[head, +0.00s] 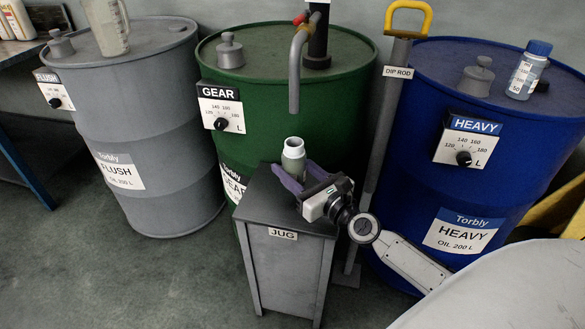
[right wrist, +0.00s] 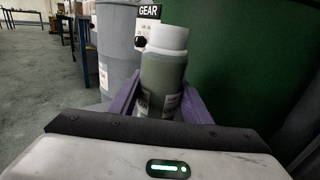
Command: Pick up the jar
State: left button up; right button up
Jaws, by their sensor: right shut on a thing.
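The jar (head: 293,158) is a small grey-green bottle with a pale top. It stands upright on the grey stand labelled JUG (head: 290,246), in front of the green GEAR drum. My right gripper (head: 291,177) has its purple fingers shut on the jar from either side. In the right wrist view the jar (right wrist: 164,75) is upright between the two purple fingers (right wrist: 158,106), and its lower end is hidden behind the gripper body. I cannot tell whether its base touches the stand. My left gripper is not in view.
The green GEAR drum (head: 262,110) with a pump spout (head: 296,70) stands behind the stand. A grey FLUSH drum (head: 140,120) is at left, a blue HEAVY drum (head: 510,150) at right. A dip rod (head: 388,120) leans between drums. A clear bottle (head: 528,72) stands on the blue drum.

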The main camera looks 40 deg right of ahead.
aim_at(299, 153)
notch_tip(299, 153, up, 4)
jog(key=p, duration=0.2)
jog(key=shift+f+p, duration=0.2)
jog(key=shift+p, duration=0.1)
jog(key=shift+r+p, duration=0.55)
jog(key=shift+r, duration=0.05)
jog(key=shift+r+p, duration=0.65)
jog(key=shift+a+r, duration=0.1)
